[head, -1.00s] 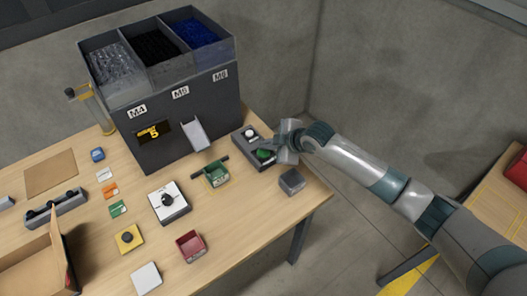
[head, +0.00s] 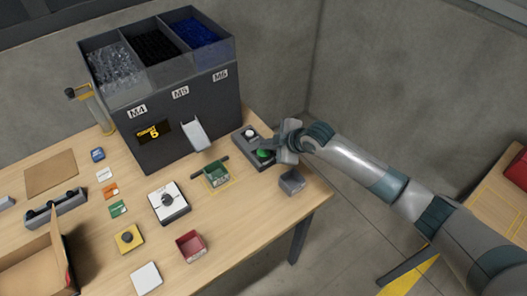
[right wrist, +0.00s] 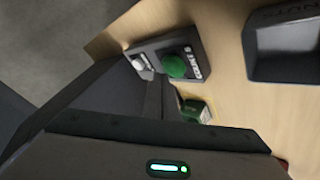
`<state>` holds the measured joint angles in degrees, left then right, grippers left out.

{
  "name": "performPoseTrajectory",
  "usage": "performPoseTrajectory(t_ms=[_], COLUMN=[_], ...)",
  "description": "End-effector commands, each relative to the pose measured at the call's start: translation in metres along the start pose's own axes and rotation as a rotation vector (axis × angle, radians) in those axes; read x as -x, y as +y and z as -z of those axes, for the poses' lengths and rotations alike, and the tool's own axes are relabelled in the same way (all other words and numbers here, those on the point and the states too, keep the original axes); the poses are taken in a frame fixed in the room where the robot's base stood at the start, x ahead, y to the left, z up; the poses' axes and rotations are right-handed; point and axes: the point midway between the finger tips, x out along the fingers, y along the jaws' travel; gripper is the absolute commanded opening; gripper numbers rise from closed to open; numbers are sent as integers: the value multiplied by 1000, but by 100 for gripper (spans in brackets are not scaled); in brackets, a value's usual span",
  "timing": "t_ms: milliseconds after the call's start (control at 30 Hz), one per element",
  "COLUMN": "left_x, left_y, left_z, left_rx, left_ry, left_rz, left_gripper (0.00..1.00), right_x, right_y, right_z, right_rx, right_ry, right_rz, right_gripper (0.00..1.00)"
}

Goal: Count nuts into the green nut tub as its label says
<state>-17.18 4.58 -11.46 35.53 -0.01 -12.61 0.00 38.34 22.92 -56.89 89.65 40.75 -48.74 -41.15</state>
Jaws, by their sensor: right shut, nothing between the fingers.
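The green nut tub (head: 216,176) stands in a yellow outline on the table, below the chute (head: 195,135) of the dark dispenser (head: 190,115). Its label is too small to read. The dispenser has bins marked M4, M5 and M6, and a yellow display (head: 155,132) that seems to read 5. A button box (head: 247,145) with a green button (head: 264,154) and a white button (head: 250,133) sits right of the dispenser. My right gripper (head: 274,150) is shut and empty, close to the green button; I cannot tell if it touches. The green button also shows in the right wrist view (right wrist: 174,65). My left gripper is out of view.
A grey tub (head: 291,183) stands near the table's right edge. A cardboard box (head: 45,262) stands at the left.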

Motion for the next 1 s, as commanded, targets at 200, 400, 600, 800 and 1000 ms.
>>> performPoseTrajectory(t_ms=[200, 400, 600, 800, 1000], left_x=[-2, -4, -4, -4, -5], left_y=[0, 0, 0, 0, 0], left_z=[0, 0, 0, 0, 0], left_rx=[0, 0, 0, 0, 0], left_ry=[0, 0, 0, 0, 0], left_rz=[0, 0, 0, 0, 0], left_gripper=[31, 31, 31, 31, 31], right_x=[-2, -6, -6, -6, -7], right_y=[-2, -4, -4, -4, -5], right_z=[-2, -4, -4, -4, -5], right_rx=[0, 0, 0, 0, 0], right_ry=[0, 0, 0, 0, 0], right_rz=[0, 0, 0, 0, 0], right_gripper=[0, 0, 0, 0, 0])
